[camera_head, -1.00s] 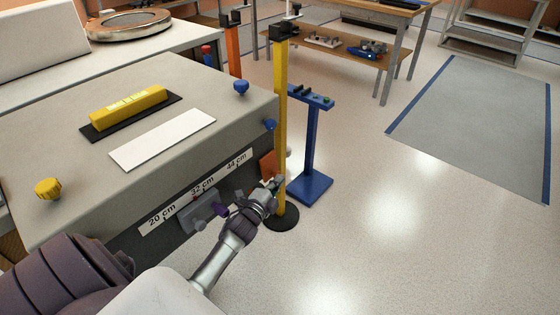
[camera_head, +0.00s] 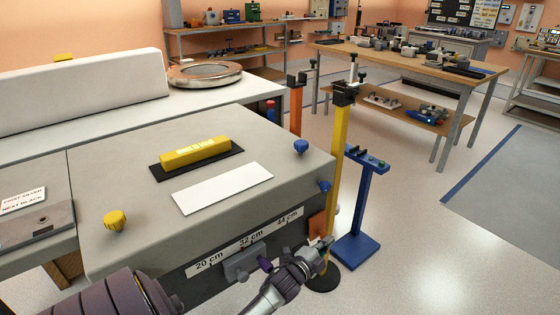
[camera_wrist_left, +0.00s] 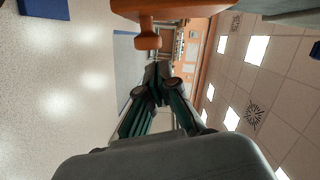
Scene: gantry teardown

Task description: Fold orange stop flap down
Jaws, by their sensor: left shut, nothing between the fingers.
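The orange stop flap (camera_head: 317,226) stands out at the right end of the grey cabinet's front face, by the foot of a yellow post. In the left wrist view, an orange part with a round knob (camera_wrist_left: 148,40) hangs at the top of the picture, close to the fingers. My left gripper (camera_head: 322,243) is just below the flap in the head view. Its fingers (camera_wrist_left: 156,78) are closed together with nothing between them. I cannot tell whether they touch the flap. My right gripper is not in view.
The yellow post (camera_head: 340,150) stands close to the gripper on a round black base (camera_head: 323,280). A blue stand (camera_head: 362,205) is behind it to the right. A scale strip (camera_head: 245,243) and a grey slider (camera_head: 243,262) are on the cabinet front. The floor at right is clear.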

